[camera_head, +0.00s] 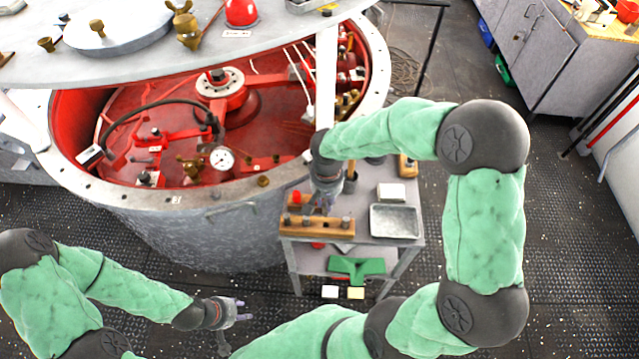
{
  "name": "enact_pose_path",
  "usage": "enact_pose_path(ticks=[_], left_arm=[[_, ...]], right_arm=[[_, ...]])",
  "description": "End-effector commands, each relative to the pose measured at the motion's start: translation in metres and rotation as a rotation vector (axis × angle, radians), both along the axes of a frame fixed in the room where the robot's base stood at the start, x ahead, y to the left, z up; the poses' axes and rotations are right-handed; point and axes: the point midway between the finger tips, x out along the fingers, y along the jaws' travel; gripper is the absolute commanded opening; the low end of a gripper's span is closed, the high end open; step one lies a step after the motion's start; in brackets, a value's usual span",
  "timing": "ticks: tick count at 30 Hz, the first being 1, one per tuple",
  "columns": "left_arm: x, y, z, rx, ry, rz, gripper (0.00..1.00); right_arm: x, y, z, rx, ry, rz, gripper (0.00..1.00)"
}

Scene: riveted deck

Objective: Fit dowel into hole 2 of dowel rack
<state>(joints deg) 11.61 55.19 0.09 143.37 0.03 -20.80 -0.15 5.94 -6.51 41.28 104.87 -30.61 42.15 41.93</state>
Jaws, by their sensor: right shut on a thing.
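The dowel rack (316,230) is a wooden block near the front edge of a small grey cart, with several dark round spots along its top. My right gripper (317,208) points down just above and behind the rack's middle. It is shut on the dowel, which is mostly hidden by the fingers. I cannot tell whether the dowel touches the rack or which hole it is over. My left gripper (242,311) is at lower left, apart from the cart. Its fingers look spread and empty.
The cart (378,255) also carries a metal tray (394,221) and a small pale box (390,193). A green item (356,268) lies on its lower shelf. A large round vessel with a red interior (165,150) stands behind left.

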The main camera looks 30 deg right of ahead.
Motion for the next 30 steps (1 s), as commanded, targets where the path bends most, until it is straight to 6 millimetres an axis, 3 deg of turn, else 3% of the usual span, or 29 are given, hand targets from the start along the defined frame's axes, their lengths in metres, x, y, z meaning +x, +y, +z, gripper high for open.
enact_pose_path(ticks=[18,30], left_arm=[[-0.002,0.000,-0.034,-0.001,0.003,-0.001,0.40],[-0.001,0.000,-0.036,-0.001,0.003,-0.001,0.40]], right_arm=[[0.000,0.000,-0.048,0.000,0.001,0.001,0.00],[0.000,0.000,-0.052,0.000,0.000,0.001,0.00]])
